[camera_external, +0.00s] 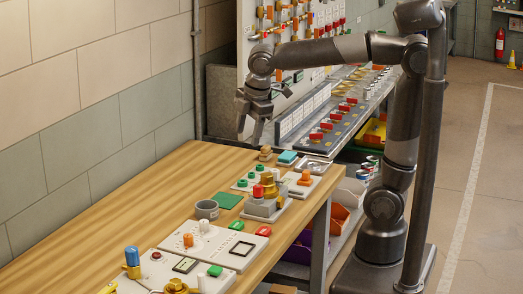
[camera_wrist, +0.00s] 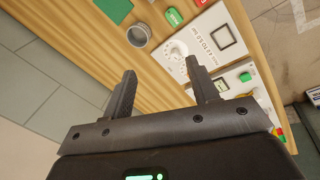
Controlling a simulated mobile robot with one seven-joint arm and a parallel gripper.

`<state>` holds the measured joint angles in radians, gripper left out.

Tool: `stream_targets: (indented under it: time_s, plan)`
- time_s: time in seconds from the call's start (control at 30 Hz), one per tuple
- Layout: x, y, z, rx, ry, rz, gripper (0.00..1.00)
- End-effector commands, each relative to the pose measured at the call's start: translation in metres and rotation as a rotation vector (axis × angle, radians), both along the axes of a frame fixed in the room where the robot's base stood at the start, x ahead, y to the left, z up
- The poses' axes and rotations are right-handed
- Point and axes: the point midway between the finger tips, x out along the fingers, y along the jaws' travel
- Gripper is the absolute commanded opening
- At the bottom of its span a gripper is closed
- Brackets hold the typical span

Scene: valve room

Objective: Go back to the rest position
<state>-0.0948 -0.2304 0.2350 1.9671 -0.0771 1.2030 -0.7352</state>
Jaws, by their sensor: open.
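My gripper (camera_external: 250,128) hangs from the raised arm above the far end of the wooden table (camera_external: 110,200) in the external view. In the wrist view my gripper (camera_wrist: 160,85) has its two dark fingers spread apart with nothing between them. Beyond the fingers, the wrist view shows a white panel (camera_wrist: 208,45) with a round white dial and a square dark display. A grey cup (camera_wrist: 138,34) stands on the table, and a green square pad (camera_wrist: 114,9) lies near it.
The table's near part holds a panel with an orange knob (camera_external: 188,240) and a blue-topped valve (camera_external: 132,258). A grey block with a brass fitting (camera_external: 266,195) stands mid-table. A bench with red handles (camera_external: 330,125) lies behind. The table's left side is bare.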

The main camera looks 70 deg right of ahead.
Motion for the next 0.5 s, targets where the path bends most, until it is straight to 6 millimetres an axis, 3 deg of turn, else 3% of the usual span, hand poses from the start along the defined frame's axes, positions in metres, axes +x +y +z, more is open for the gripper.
stream_targets:
  time_s: [0.1,0.3,0.5]
  plan:
    - [-0.028,-0.033,-0.006,0.061,-0.066,-0.212,0.54]
    - [-0.073,-0.078,-0.027,0.199,-0.166,-0.569,0.54]
    - [-0.11,-0.107,-0.052,0.346,-0.238,-0.86,0.54]
